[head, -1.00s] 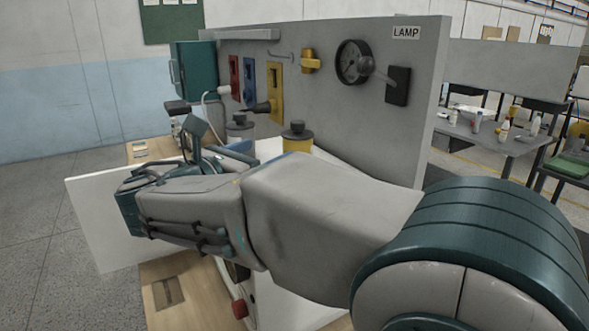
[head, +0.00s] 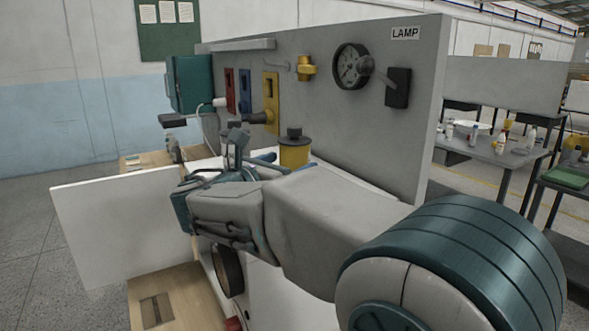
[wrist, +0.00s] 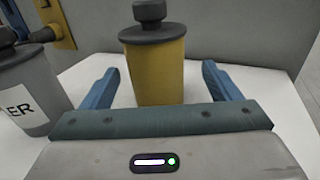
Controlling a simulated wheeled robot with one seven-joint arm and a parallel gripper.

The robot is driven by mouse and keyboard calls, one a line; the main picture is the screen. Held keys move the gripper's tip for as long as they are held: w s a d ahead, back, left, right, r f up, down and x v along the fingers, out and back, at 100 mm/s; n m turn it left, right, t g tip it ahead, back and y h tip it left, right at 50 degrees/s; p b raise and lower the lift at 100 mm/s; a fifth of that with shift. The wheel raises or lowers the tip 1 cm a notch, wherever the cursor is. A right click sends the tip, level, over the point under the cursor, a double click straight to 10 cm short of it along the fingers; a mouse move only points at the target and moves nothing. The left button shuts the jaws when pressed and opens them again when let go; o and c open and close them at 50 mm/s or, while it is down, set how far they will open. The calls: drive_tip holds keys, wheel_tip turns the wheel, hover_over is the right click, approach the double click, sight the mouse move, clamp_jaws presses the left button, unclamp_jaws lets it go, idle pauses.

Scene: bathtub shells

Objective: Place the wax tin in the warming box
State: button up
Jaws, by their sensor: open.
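A yellow tin (head: 294,153) with a dark grey lid and knob stands upright on the white top beside the grey panel. No label shows on it, so I cannot confirm it is the wax tin. In the wrist view the yellow tin (wrist: 156,75) stands between the blue fingers of my gripper (wrist: 160,68). The gripper is open, with a gap on both sides of the tin. A grey tin (wrist: 35,95) with a label ending in "ER" stands to its left. I cannot tell surely which thing is the warming box; a teal box (head: 190,84) is on the panel's left end.
The upright grey panel (head: 330,120) behind the tins carries a gauge (head: 351,66), coloured plates, a yellow knob and a "LAMP" label. A white board (head: 120,220) stands out at the left. Tables with bottles are at the far right.

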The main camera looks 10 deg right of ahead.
drive_tip(key=shift+r+p+x, duration=0.1)
drive_tip(key=shift+p+x, duration=0.1)
drive_tip(key=shift+x, duration=1.15)
drive_tip(key=shift+r+p+x, duration=0.15)
drive_tip(key=shift+p+x, duration=0.05)
drive_tip(key=shift+x, duration=1.2)
drive_tip(key=shift+w+a+r, duration=0.1)
drive_tip(key=shift+w+a, duration=0.1)
drive_tip(key=c, duration=1.5)
